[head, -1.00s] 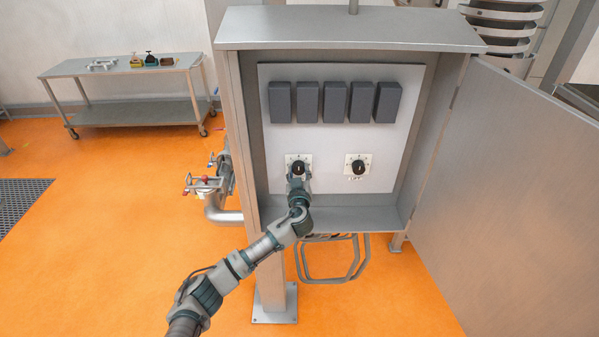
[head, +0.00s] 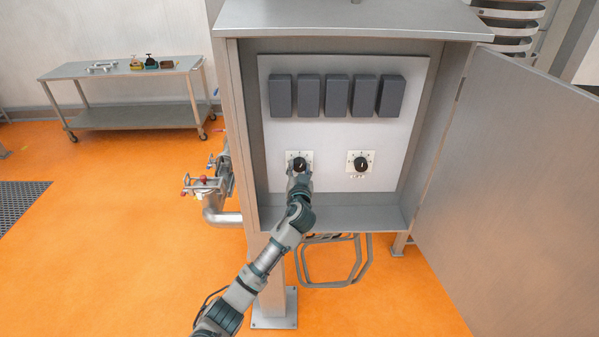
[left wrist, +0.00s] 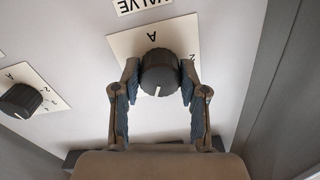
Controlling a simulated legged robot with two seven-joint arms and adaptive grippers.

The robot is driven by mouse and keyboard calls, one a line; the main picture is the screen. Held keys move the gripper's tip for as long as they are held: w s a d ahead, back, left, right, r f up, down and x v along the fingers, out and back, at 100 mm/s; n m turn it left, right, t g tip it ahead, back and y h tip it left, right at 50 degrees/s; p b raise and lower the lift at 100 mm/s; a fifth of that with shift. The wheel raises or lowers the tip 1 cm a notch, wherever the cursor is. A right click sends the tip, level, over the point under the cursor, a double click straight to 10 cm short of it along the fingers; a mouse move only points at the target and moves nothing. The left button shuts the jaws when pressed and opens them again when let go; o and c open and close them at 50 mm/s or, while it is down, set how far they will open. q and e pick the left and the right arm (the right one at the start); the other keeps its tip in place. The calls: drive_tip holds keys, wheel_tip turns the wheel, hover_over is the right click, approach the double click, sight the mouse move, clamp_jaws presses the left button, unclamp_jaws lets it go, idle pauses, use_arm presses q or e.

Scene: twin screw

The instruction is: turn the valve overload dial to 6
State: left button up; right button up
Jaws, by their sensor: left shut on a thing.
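The valve overload dial is a black round knob on a white square plate, on the left of the cabinet's panel in the head view (head: 300,163). In the left wrist view the knob (left wrist: 160,72) sits between the two fingers, with a printed "VALVE" label beyond its plate. Its white pointer line faces down in that picture, towards my palm; the letter A is on the opposite side. My left gripper (head: 299,180) is shut on the knob, and its fingers touch both sides (left wrist: 160,80). It hides part of the plate's scale. My right gripper is out of view.
A second black dial (head: 361,163) is to the right, also seen in the left wrist view (left wrist: 20,100). Dark grey blocks (head: 336,96) line the panel above. The cabinet's side walls enclose the panel; its open door (head: 520,190) stands at right. Red-handled pipework (head: 205,184) is outside left.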

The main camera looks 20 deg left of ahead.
use_arm(q)
drive_tip(key=m, duration=0.1)
drive_tip(key=m+p, duration=0.1)
drive_tip(key=m, duration=0.1)
drive_tip(key=shift+r+m+p, duration=0.25)
drive_tip(key=shift+m+p, duration=0.1)
drive_tip(key=shift+m, duration=0.05)
drive_tip(key=m+p, duration=0.2)
drive_tip(key=m, duration=0.1)
drive_tip(key=shift+m, duration=0.3)
drive_tip(key=shift+m+p, duration=0.4)
drive_tip(key=shift+m, duration=0.8)
drive_tip(key=shift+f+m, duration=0.15)
drive_tip(key=shift+m, duration=1.25)
drive_tip(key=shift+f, duration=0.1)
drive_tip(key=o, duration=0.9)
drive_tip(key=shift+o, duration=1.2)
drive_tip(key=shift+w, duration=0.1)
drive_tip(key=shift+d, duration=0.1)
